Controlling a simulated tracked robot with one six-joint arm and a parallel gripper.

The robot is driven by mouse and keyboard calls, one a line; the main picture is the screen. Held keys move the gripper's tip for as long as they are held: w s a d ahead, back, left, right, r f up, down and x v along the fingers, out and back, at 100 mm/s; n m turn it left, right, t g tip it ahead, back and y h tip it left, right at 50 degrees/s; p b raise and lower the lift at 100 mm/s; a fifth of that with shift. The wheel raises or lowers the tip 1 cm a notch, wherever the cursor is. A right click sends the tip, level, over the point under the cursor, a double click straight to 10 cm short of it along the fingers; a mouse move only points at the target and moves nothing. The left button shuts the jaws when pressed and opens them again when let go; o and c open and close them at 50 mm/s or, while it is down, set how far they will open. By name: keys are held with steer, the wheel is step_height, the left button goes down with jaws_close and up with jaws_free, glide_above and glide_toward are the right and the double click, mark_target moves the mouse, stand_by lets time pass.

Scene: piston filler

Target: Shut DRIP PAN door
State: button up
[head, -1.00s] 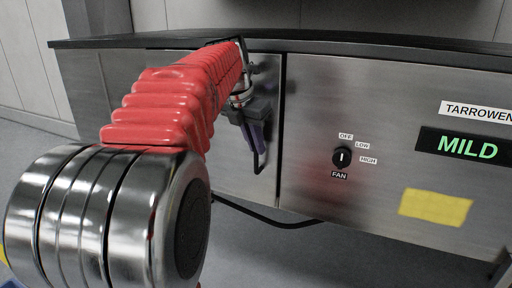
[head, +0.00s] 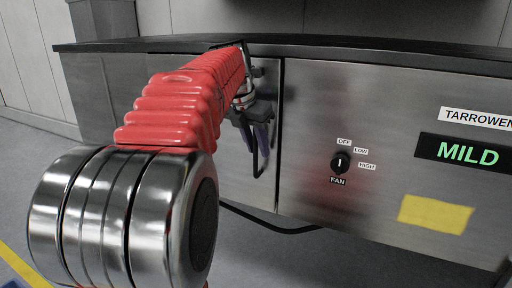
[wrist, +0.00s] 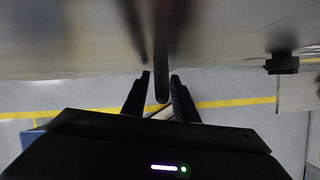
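A steel front panel (head: 236,185) left of the dark vertical seam looks like the DRIP PAN door. No label for it is readable. It looks about flush with the panel on its right, but my arm covers much of it. A dark bar handle (head: 264,165) stands upright near its right edge.
The right panel carries a FAN knob (head: 340,162), a green MILD display (head: 466,152) and a yellow patch (head: 436,214). A dark countertop (head: 370,50) overhangs the front. A black cable (head: 270,228) hangs below. The grey floor in front has yellow lines.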

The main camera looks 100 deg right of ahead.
steer(key=shift+o, duration=0.2)
steer(key=shift+a, duration=0.1)
steer(key=v, duration=1.2)
stand_by(0.6)
